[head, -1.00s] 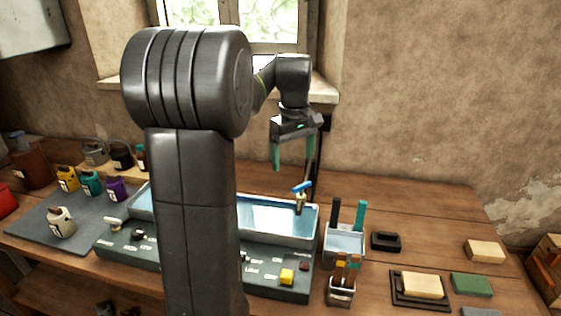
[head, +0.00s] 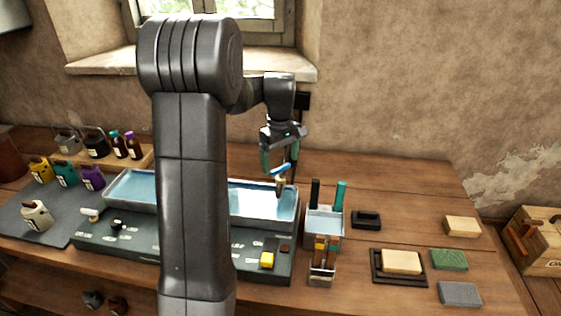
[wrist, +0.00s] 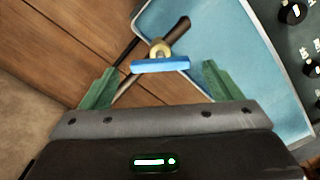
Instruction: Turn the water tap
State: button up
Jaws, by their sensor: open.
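The water tap (head: 280,187) has a brass body and a blue bar handle (head: 283,168), and it stands at the right end of the blue basin (head: 262,203). My gripper (head: 280,163) is open and points down just above and around the tap's handle. In the wrist view the blue handle (wrist: 160,65) lies crosswise between my two green fingertips, with a gap on each side. The brass knob and dark spout show just beyond it. No finger visibly touches the handle. In the head view my arm hides the middle of the basin.
A dark control panel (head: 252,243) with a yellow button runs along the basin's front. Right of the basin stand a cup with dark and teal sticks (head: 323,227) and a brush holder (head: 321,272). A thin black post rises behind the tap. Bottles and small jugs stand at left.

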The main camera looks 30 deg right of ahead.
jog(key=shift+f, duration=0.85)
jog(key=c, duration=1)
jog(key=shift+m, duration=0.3)
jog(key=m, duration=0.4)
jog(key=shift+r+m, duration=0.1)
jog(key=shift+m, duration=0.2)
jog(key=m, duration=0.4)
jog(key=shift+p, duration=0.35)
jog(key=shift+m, duration=0.3)
